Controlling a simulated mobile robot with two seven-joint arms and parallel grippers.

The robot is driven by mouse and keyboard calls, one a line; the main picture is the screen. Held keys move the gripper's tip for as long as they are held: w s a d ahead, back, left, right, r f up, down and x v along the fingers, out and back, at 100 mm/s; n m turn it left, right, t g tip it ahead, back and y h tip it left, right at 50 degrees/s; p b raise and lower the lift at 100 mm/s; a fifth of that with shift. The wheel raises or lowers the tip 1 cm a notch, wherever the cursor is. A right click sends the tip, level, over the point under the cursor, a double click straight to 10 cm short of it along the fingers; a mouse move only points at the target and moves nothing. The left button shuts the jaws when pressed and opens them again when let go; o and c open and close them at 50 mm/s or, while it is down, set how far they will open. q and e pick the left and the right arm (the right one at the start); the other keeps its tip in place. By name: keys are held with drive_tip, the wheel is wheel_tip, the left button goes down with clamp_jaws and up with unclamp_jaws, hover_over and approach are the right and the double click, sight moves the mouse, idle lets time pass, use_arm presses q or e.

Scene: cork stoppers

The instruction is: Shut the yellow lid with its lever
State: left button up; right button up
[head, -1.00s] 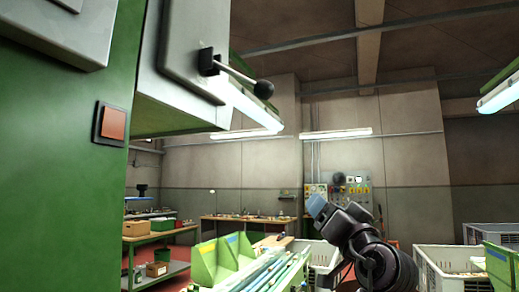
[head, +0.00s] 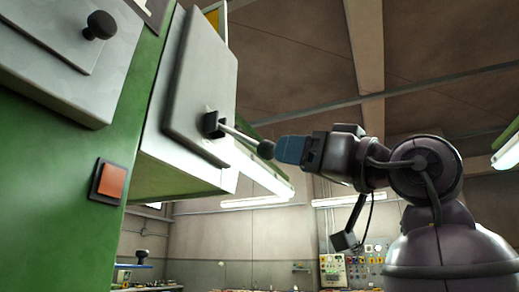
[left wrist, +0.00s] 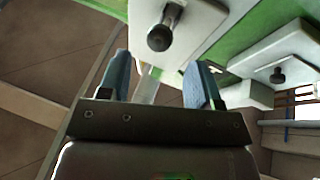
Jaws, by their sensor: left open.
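A pale grey lid panel (head: 200,85) hangs on the green cabinet in the head view, and a lever (head: 238,134) with a dark ball knob (head: 266,149) sticks out from it. Only a small yellow patch (head: 212,18) shows behind the panel's top; I cannot tell whether it belongs to the yellow lid. My left gripper (head: 281,149) has its blue fingertips right at the knob; contact is unclear. In the left wrist view the gripper (left wrist: 157,62) is open, with the knob (left wrist: 160,38) just beyond and between the fingertips. My right gripper is not in view.
The green cabinet (head: 60,190) fills the left side, with a red-orange button (head: 111,182) on it. Another grey panel with a short black knob (head: 100,25) is at the upper left. Lamps and a control board (head: 333,270) are farther back.

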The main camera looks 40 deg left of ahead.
sight(259, 144)
use_arm(q)
drive_tip(key=p+x, duration=0.1)
drive_tip(key=x, duration=0.8)
clamp_jaws()
